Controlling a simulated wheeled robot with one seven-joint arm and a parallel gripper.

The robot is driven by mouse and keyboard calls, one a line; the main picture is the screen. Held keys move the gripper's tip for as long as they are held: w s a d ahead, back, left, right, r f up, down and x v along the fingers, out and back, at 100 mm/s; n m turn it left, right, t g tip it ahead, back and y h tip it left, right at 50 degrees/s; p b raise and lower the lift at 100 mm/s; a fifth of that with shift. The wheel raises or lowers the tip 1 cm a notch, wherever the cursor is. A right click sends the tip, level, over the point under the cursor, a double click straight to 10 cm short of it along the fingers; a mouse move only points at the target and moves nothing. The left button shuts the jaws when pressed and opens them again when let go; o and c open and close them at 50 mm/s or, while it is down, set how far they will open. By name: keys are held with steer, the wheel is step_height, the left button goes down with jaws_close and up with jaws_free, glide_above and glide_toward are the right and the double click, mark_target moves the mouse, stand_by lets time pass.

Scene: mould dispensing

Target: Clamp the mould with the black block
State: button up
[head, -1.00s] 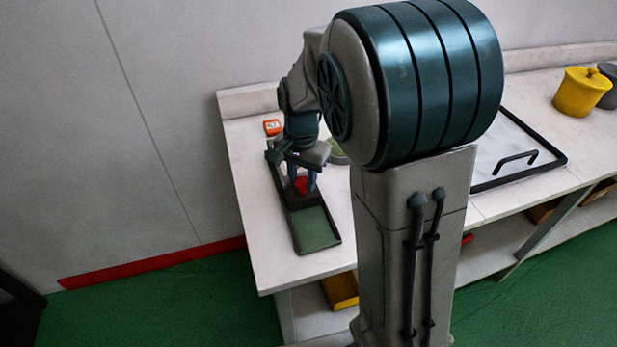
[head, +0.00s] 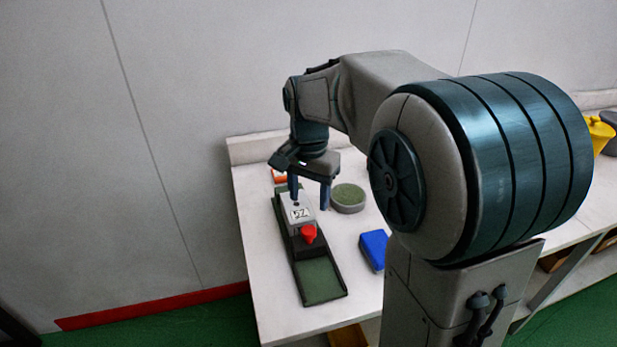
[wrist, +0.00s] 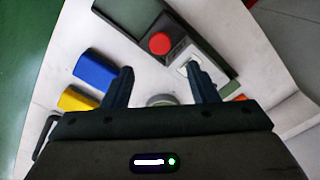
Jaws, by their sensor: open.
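A long black tray (head: 334,273) with a green floor lies near the left end of the table. In it sits a light grey labelled block (head: 298,212), with a red knob (head: 308,233) at its near side; both also show in the wrist view, the block (wrist: 184,57) and the knob (wrist: 160,43). My gripper (head: 310,202) is open, fingers pointing down, above the table by the labelled block. Nothing shows between its fingers (wrist: 160,70).
A round green-topped disc (head: 348,196) and a blue block (head: 374,249) stand right of the tray. An orange piece (head: 279,176) lies behind it. A yellow block (wrist: 77,98) shows in the wrist view. A yellow pot (head: 599,133) stands far right.

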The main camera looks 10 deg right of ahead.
step_height(320, 180, up, 4)
stand_by(0.4)
